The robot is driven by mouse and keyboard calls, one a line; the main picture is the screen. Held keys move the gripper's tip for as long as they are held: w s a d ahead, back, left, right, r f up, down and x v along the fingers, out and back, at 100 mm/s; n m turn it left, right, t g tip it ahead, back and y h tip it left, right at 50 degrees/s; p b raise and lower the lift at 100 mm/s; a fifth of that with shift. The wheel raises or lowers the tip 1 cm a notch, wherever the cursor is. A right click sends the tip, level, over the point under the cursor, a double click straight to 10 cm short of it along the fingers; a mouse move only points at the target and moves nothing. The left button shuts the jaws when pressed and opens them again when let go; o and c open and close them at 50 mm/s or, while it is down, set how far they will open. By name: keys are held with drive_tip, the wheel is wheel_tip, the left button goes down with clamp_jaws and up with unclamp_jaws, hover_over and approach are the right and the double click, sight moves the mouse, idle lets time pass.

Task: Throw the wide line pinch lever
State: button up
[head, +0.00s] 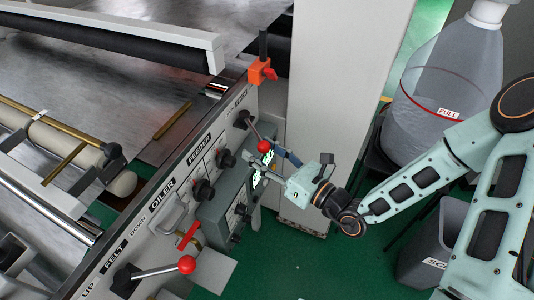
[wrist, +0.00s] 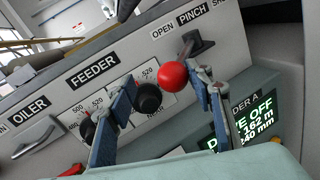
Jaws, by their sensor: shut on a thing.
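The pinch lever (head: 264,146) has a red ball on a thin shaft from a black pivot, beside a PINCH label on the grey panel. In the wrist view its red ball (wrist: 173,76) is between my fingers, with OPEN and PINCH labels above. My gripper (head: 272,160) is at the ball; in the wrist view my gripper (wrist: 165,86) has its right finger close against the ball, and it is shut on it. A gap shows toward the left finger, and the exact contact is unclear.
Two black FEEDER knobs (wrist: 148,97) are close to my left finger. A display box (wrist: 250,118) is low at right. A second red-ball lever (head: 187,264) and a red handle (head: 188,235) are lower on the panel. A grey post (head: 340,80) stands behind.

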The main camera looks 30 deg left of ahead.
drive_tip(key=v, duration=1.2)
